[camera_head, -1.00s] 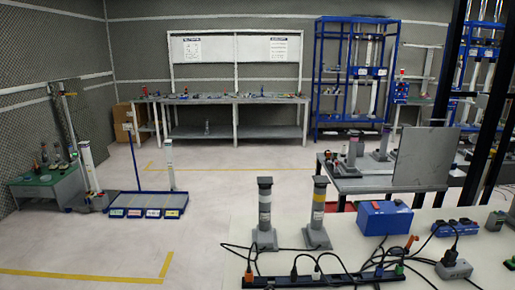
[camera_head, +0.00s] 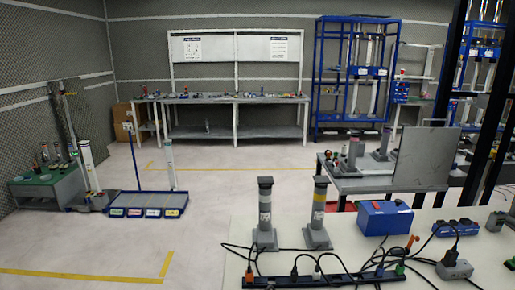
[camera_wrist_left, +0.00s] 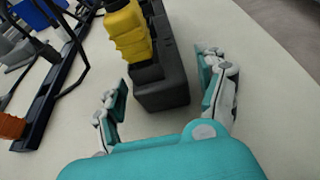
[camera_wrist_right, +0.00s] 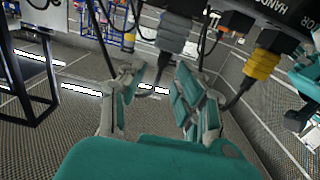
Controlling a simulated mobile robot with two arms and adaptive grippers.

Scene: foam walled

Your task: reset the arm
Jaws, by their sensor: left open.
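Neither of my grippers or arms shows in the head view. In the left wrist view my left gripper (camera_wrist_left: 163,78) is open. Its fingers stand apart on either side of a dark grey block (camera_wrist_left: 163,92) with a ribbed yellow part (camera_wrist_left: 126,32) over it.
The cream table (camera_head: 240,245) carries two grey posts (camera_head: 265,212) (camera_head: 318,212), a blue box (camera_head: 384,218), and a black power strip (camera_head: 330,280) with plugs and loose cables. The strip also shows in the left wrist view (camera_wrist_left: 52,90). Open floor (camera_head: 120,240) lies left.

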